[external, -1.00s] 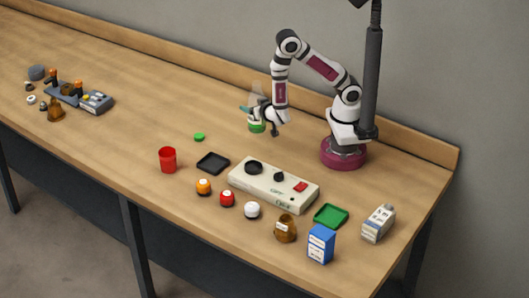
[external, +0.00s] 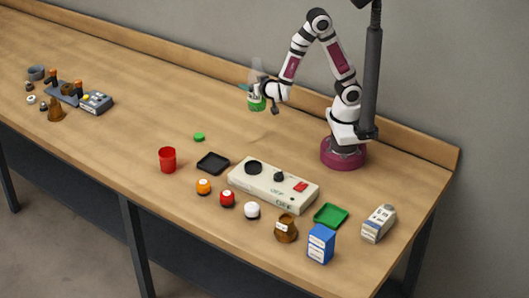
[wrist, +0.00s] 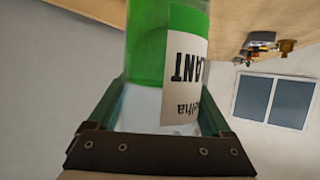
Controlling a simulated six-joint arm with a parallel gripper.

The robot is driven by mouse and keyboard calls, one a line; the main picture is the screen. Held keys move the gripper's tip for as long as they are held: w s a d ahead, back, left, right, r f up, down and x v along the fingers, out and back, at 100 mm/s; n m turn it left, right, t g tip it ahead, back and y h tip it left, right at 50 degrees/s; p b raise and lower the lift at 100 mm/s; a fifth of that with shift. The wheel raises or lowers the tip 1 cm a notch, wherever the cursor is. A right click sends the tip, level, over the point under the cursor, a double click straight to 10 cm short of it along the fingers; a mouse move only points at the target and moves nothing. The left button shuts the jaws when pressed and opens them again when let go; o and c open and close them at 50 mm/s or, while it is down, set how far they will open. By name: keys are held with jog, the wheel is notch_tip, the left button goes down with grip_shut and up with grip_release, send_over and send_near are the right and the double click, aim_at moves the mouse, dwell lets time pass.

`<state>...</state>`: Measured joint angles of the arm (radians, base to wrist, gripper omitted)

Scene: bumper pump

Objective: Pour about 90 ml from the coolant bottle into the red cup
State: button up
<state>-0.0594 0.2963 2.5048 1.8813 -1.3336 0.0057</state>
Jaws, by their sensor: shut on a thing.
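The coolant bottle (external: 257,98) is clear with green liquid in its lower part and a pale label. My gripper (external: 259,90) is shut around it and holds it upright in the air above the back part of the table. In the wrist view the bottle (wrist: 150,50) fills the space between the jaws (wrist: 165,110), with "LANT" readable on its label. The red cup (external: 168,160) stands upright on the table, to the left of and nearer the front than the bottle. The inside of the cup is too small to make out.
A green cap (external: 199,137) lies between bottle and cup. A black tray (external: 213,163) and a cream control box (external: 273,185) stand right of the cup. The table's left middle is clear.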

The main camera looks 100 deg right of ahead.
jog(key=shift+r, duration=0.55)
jog(key=w+a+n+t+y, duration=0.25)
jog(key=w+a, duration=0.45)
jog(key=w, duration=0.6)
jog(key=w+a+n+t+y, duration=0.3)
jog(key=w+a, duration=0.5)
jog(key=w, duration=0.6)
jog(key=w+a+n+t+y, duration=0.1)
jog(key=w+a+n+t, duration=0.25)
jog(key=w+a, duration=0.65)
jog(key=w+d+f, duration=0.1)
jog(key=f, duration=0.6)
jog(key=w+d+f, duration=0.2)
jog(key=f, duration=0.4)
jog(key=shift+f+g, duration=0.35)
jog(key=shift+g, duration=0.05)
jog(key=shift+w+r+m, duration=0.1)
jog(key=shift+m, duration=0.2)
